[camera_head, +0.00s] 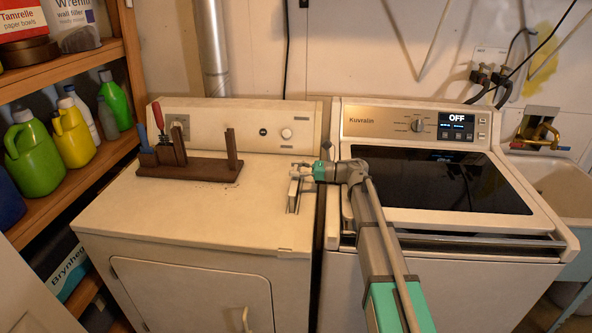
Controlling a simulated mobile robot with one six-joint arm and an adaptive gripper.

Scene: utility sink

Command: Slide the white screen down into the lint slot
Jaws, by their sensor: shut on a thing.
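The white screen (294,188) is a small pale piece near the right edge of the dryer's top. My gripper (302,172) reaches in from the right and is shut on its upper end. The lint slot (293,210) is in the dryer's top, just below the screen in the picture. The screen looks upright over or partly in the slot; I cannot tell how deep it is. The gripper hides part of the screen's top.
A brown wooden rack (190,168) with red- and blue-handled tools stands on the dryer top (150,210). A washer (440,185) with a dark lid is at right, a sink (560,180) beyond it. Shelves with bottles (75,135) are at left. The dryer's front top is clear.

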